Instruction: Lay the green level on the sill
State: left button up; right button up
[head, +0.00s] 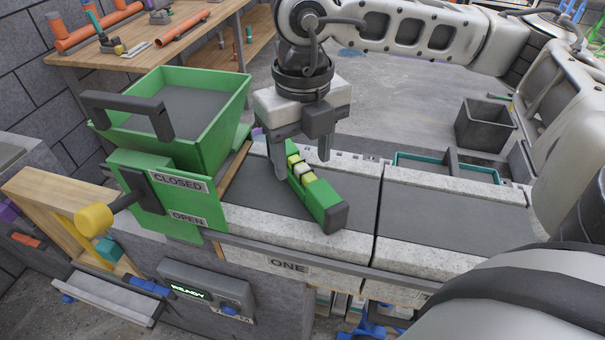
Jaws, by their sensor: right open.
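The green level (325,199) has yellow-and-white vials in its middle and a dark end cap. It lies at a slant on the dark inset top of the pale stone sill (262,230), above the label ONE. Its near dark end is close to the sill's front edge. My right gripper (301,160) points down over the level's far part. Its jaws are open, with a finger on either side of the level. The gripper partly hides the far end, and I cannot tell whether the fingers touch it. My left gripper is not in view.
A green hopper (200,141) with a yellow-knobbed lever (94,220) stands left of the level. A second dark panel (450,220) to the right is clear. A dark bin (485,125) stands on the floor behind. A wooden bench (190,45) with orange pipes is at the back left.

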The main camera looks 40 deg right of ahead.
aim_at(308, 173)
jog(key=shift+d+f+p, duration=0.2)
jog(key=shift+f+p, duration=0.1)
jog(key=shift+f, duration=1.05)
jog(key=shift+d+f+p, duration=0.2)
jog(key=shift+f+p, duration=0.05)
jog(key=shift+f, duration=1.1)
grip_shut()
